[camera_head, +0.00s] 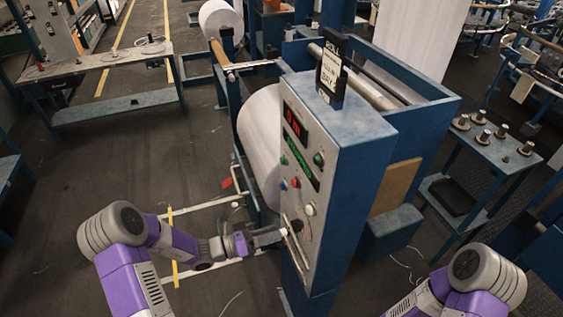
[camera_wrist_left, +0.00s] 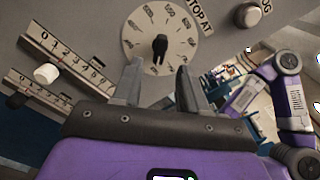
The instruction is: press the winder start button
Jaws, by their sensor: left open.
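The winder's control panel (camera_head: 300,185) is the grey face of a tall blue cabinet. Labels there are too small to read, so I cannot tell which is start. My left gripper (camera_head: 284,234) is open and empty by the lower panel. In the left wrist view its fingers (camera_wrist_left: 159,86) point at a dial (camera_wrist_left: 160,38) with a black knob. My right gripper is out of view.
A white fabric roll (camera_head: 262,140) stands left of the cabinet. A blue side table (camera_head: 490,150) is at right. Floor at left is open.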

